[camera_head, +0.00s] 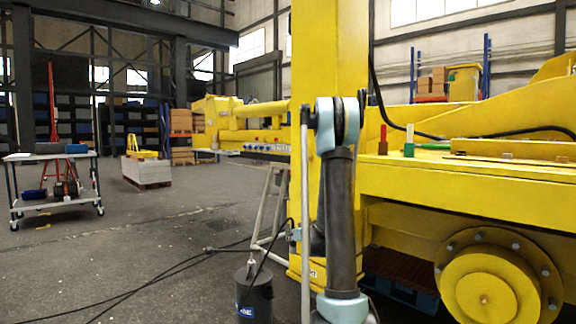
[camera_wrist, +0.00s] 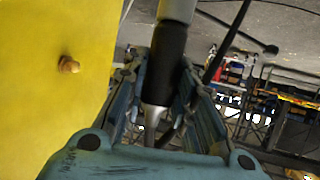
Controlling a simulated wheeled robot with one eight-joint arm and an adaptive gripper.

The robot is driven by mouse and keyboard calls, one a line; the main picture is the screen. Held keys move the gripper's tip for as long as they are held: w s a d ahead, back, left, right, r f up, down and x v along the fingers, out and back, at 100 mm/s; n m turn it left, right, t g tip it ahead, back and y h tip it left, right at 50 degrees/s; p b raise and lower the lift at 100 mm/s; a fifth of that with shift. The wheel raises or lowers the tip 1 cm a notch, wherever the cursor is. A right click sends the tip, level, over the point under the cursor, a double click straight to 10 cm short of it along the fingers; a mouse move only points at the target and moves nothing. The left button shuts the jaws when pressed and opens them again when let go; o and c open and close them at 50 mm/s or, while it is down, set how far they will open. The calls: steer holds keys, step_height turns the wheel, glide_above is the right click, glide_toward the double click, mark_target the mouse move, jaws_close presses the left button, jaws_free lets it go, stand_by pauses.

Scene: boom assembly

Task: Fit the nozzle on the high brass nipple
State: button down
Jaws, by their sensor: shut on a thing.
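My gripper (camera_wrist: 162,70) is seen in the wrist view, its two blue-grey fingers closed on the nozzle (camera_wrist: 168,50). The nozzle has a grey tube, a black sleeve and a metal cone that tapers towards the palm. A small brass nipple (camera_wrist: 69,64) stands out from a yellow steel face at the left of the wrist view. The nozzle is to the right of the nipple in the picture and apart from it. In the head view my gripper cannot be made out, and I cannot find the nipple there.
A yellow column (camera_head: 329,50) rises behind my arm. A grey drum (camera_head: 255,297) stands on the floor with black cables around it. The yellow chassis (camera_head: 480,182) with a large hub fills the right. A trolley (camera_head: 50,157) stands at the left; floor between is mostly clear.

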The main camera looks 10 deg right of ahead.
steer(key=w+r+n+h, duration=0.1)
steer(key=w+r+n, duration=0.2)
steer(key=r+n, duration=0.6)
steer(key=w+r+n, duration=0.3)
steer(key=r+n, duration=0.7)
steer(key=r, duration=1.4)
steer(key=shift+d+g+h, duration=0.15)
steer(key=shift+g+h, duration=0.15)
steer(key=shift+h, duration=0.1)
steer(key=shift+w+r, duration=0.1)
steer(key=shift+w, duration=0.05)
steer(key=shift+r, duration=0.1)
steer(key=shift+w+d, duration=0.4)
steer(key=shift+d, duration=0.25)
steer(key=shift+w+d, duration=0.35)
steer(key=shift+d, duration=0.25)
stand_by(0.7)
steer(key=c, duration=1.2)
jaws_free()
